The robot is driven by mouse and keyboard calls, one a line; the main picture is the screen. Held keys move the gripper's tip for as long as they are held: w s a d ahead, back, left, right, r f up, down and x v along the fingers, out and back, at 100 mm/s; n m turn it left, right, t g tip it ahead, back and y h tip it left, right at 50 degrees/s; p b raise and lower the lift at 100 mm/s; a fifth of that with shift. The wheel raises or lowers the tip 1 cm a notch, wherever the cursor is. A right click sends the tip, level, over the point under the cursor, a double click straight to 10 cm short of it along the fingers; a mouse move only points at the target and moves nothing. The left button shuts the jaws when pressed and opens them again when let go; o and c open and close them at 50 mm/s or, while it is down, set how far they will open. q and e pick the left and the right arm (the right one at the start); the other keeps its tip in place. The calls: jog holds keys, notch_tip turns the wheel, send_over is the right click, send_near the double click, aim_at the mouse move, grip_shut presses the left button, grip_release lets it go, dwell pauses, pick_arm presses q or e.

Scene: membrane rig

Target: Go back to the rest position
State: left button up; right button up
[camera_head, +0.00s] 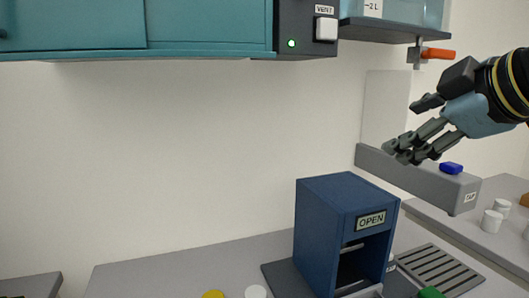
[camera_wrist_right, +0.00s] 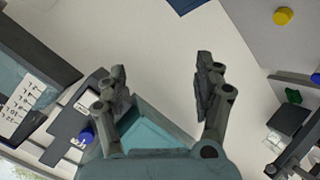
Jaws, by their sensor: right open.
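My right gripper (camera_head: 404,128) is at the upper right in the head view, its arm coming in from the right edge. Its fingers are spread and hold nothing. It is in front of the pale wall, near a grey ledge (camera_head: 410,178), and I cannot tell whether it touches it. In the right wrist view the two fingers of the right gripper (camera_wrist_right: 160,75) stand wide apart with only background between them. My left gripper does not show in either view.
A dark blue housing marked OPEN (camera_head: 320,215) stands on the grey bench (camera_head: 150,272). A blue piece (camera_head: 451,168) lies on the ledge. An orange handle (camera_head: 438,53) hangs above the gripper. White cups (camera_head: 491,221) stand at the right. The bench's left part is mostly clear.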

jog(key=s+d+f+m+g+h, duration=0.1)
jog(key=s+d+f+m+g, duration=0.2)
jog(key=s+f, duration=0.6)
jog(key=s+d+f+m+g+h, duration=0.15)
jog(key=s+f+m, duration=0.25)
jog(key=s+f, duration=0.5)
jog(key=s+d+f+m+g+h, duration=0.1)
jog(key=s+f+m+g, duration=0.3)
jog(key=s+f, duration=0.5)
notch_tip(320, 180, down, 45)
jog(key=s+d+m+g+b, duration=0.1)
jog(key=s+d+g+b, duration=0.15)
jog(key=b, duration=1.25)
jog(key=s+f+b, duration=0.4)
jog(key=s+f, duration=0.5)
jog(key=f, duration=0.3)
jog(key=s+d+f+b, duration=0.1)
jog(key=s+f+b, duration=0.4)
jog(key=s+f, duration=0.4)
notch_tip(320, 180, down, 3)
jog(key=shift+r, duration=0.1)
